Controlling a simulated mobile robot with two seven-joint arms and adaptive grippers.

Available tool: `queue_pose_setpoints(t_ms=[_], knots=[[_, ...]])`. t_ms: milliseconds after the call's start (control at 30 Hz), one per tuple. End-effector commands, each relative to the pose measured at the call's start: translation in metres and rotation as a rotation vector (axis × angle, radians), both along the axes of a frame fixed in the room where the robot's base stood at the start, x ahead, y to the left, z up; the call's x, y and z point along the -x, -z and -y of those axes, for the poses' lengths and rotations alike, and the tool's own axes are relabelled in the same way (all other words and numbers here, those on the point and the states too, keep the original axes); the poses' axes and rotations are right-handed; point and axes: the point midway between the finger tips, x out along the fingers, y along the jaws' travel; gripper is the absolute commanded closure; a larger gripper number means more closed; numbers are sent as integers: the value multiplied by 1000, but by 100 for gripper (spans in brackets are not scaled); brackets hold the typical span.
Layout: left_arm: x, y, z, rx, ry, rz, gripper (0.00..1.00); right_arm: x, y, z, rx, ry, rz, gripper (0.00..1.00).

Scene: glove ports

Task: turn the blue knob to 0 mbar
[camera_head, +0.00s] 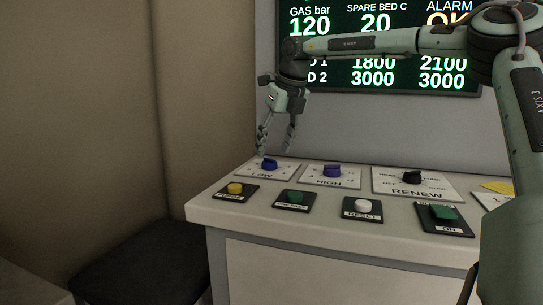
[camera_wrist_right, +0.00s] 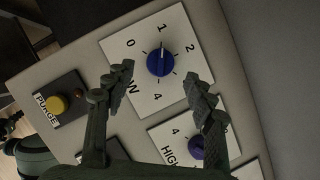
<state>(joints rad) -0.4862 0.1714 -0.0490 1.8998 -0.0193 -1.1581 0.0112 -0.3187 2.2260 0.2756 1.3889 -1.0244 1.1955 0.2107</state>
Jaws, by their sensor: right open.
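The blue knob (camera_head: 269,164) sits on the white LOW plate (camera_head: 249,172), at the far left of the back row on the panel. In the right wrist view the knob (camera_wrist_right: 160,62) is round, with a pale mark that seems to point at 1. The plate (camera_wrist_right: 124,50) carries the numbers 0, 1, 2 and 4. My right gripper (camera_head: 276,148) points down just above the knob, fingers apart and empty. In the wrist view its fingertips (camera_wrist_right: 161,82) lie either side of the knob, seemingly not touching it.
A purple-blue HIGH knob (camera_head: 332,170) and a black RENEW knob (camera_head: 411,177) stand to the right. In front are a yellow button (camera_head: 235,188), a green button (camera_head: 295,197), a white RESET button (camera_head: 362,205) and a green switch (camera_head: 444,212). A display (camera_head: 400,80) hangs behind.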

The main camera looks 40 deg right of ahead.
Motion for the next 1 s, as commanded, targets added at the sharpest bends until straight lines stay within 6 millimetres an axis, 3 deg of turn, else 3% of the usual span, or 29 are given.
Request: queue_pose_setpoints(t_ms=[233,567,1000], knots=[[3,6,-1,2,-1,-4,100,-11,29,2,-1,2,-2,45],[1,7,0,2,0,-4,100,-14,34,3,0,1,1,45],[-1,5,0,3,1,0,100,-14,34,3,0,1,1,95]])
